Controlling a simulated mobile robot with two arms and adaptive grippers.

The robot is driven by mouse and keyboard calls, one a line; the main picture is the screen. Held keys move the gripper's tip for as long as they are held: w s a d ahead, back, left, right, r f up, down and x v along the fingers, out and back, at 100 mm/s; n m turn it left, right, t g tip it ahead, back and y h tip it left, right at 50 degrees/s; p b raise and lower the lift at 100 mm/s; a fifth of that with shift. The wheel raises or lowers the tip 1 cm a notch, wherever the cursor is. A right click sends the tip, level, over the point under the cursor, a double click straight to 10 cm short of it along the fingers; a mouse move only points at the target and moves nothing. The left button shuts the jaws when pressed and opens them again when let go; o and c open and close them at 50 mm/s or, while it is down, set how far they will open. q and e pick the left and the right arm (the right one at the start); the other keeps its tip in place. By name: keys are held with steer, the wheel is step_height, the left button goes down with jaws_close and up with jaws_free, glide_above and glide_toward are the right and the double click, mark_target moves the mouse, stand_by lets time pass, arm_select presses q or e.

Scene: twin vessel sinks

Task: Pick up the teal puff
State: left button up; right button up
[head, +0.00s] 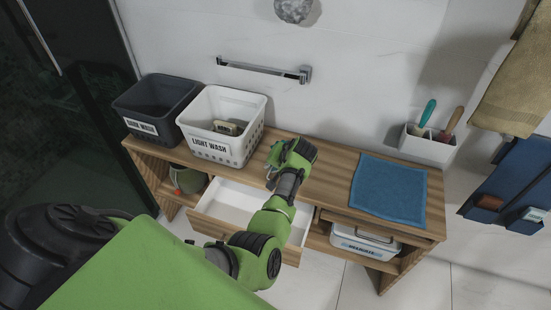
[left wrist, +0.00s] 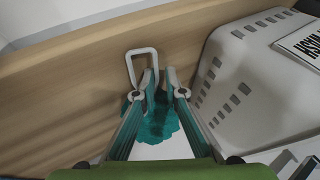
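The teal puff (left wrist: 160,124) shows in the left wrist view, on or just above the wooden top. Part of it lies between my left gripper's fingers and part shows past the left finger. A pale loop (left wrist: 131,66) stands out just beyond the fingertips. My left gripper (left wrist: 161,82) has a narrow gap between its tips; I cannot tell whether the fingers touch the puff. In the head view my left gripper (head: 272,166) is low over the bench, right of the light wash basket. The puff is hidden there. My right gripper is not in view.
The light wash basket (head: 223,108) stands close left of the gripper, with a dark wash basket (head: 156,100) beyond it. A white drawer (head: 240,200) is open below. A blue cloth (head: 389,189) and a white holder (head: 428,149) with two handled tools are to the right.

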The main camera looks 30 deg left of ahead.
arm_select(q)
steer(key=shift+d, duration=0.25)
steer(key=shift+s+r, duration=0.1)
jaws_close()
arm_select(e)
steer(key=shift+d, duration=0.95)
arm_select(q)
steer(key=shift+r, duration=0.1)
